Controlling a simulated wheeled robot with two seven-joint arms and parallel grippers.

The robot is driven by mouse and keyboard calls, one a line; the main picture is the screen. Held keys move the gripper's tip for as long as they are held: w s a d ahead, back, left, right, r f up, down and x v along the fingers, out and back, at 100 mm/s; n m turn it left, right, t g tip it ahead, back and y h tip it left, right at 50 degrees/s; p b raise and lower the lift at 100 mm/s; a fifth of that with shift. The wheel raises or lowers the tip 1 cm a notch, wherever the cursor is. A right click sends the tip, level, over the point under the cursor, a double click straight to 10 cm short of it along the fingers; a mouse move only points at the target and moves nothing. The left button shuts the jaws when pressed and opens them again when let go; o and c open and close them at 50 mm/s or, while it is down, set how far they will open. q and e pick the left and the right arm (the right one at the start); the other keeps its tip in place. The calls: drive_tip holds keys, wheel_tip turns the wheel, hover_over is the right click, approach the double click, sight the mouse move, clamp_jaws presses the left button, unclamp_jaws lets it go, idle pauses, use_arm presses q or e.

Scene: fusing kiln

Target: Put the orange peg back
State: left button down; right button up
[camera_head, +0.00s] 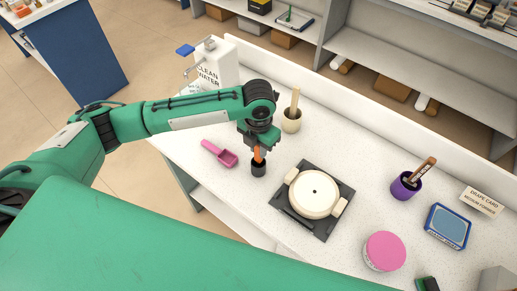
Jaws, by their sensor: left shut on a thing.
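The orange peg (257,154) is upright in my left gripper (258,149), which points down and is shut on it. A small black cup-like holder (258,169) stands on the white table directly below the gripper. The peg's lower end meets the holder's top in the picture; I cannot tell how deep it sits in it. My left arm comes in from the left and hides the peg's upper part. My right gripper is not in view.
A white round kiln piece on a dark square base (328,222) stands right of the holder. A pink scoop (228,158) lies to its left. A purple cup (405,187) and pink jar (384,250) are farther right.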

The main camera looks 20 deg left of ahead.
use_arm(q)
drive_tip(key=shift+f, duration=1)
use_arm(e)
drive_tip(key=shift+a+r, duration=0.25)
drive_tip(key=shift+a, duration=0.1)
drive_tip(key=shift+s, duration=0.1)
use_arm(q)
drive_tip(key=shift+f, duration=0.2)
drive_tip(key=c, duration=1.3)
unclamp_jaws()
drive_tip(key=shift+o, duration=0.2)
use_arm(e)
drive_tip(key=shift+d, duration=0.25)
use_arm(q)
drive_tip(key=shift+r, duration=0.1)
